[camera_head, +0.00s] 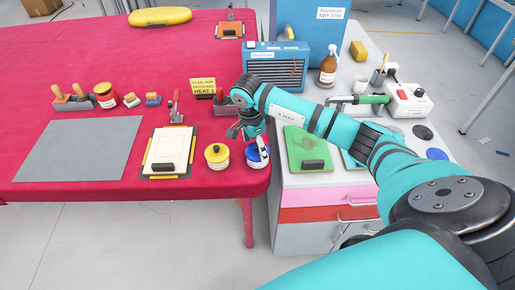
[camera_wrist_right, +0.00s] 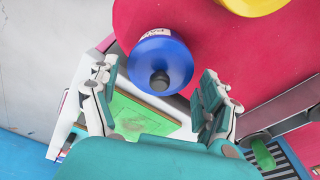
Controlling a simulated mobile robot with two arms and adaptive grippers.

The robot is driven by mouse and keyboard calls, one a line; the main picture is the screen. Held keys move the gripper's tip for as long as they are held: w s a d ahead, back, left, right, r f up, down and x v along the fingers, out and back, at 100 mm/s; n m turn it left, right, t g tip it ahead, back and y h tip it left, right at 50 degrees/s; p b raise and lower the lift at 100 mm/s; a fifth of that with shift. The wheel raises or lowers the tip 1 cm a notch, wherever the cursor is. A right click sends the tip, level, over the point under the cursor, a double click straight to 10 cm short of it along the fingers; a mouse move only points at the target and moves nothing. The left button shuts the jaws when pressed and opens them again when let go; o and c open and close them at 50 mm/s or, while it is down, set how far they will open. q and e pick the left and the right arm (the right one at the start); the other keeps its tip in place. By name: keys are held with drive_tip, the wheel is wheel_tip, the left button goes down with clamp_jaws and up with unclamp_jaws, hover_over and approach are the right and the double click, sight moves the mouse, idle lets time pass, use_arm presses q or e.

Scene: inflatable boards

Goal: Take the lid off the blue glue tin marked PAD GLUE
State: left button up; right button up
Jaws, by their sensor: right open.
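The blue tin (camera_head: 257,160) stands near the front right corner of the red table, partly covered by my right gripper in the head view. In the right wrist view its round blue lid (camera_wrist_right: 172,52) with a dark knob (camera_wrist_right: 160,81) is on the tin. Part of a white label shows at its edge, not fully readable. My right gripper (camera_head: 250,134) is open and empty, just above the tin. In the wrist view its two fingers are spread on either side, apart from the lid. My left gripper is not in view.
A yellow-lidded tin (camera_head: 217,157) stands close to the left of the blue one. A framed white pad (camera_head: 168,149) lies farther left, beside a grey mat (camera_head: 78,149). The drawer cabinet with a green board (camera_head: 307,146) stands right of the red table (camera_head: 215,187).

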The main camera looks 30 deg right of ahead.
drive_tip(key=shift+c, duration=0.3)
drive_tip(key=shift+s, duration=0.1)
drive_tip(key=c, duration=1.3)
drive_tip(key=shift+c, duration=1.3)
drive_tip(key=shift+s, duration=0.1)
clamp_jaws()
drive_tip(key=shift+f, duration=0.1)
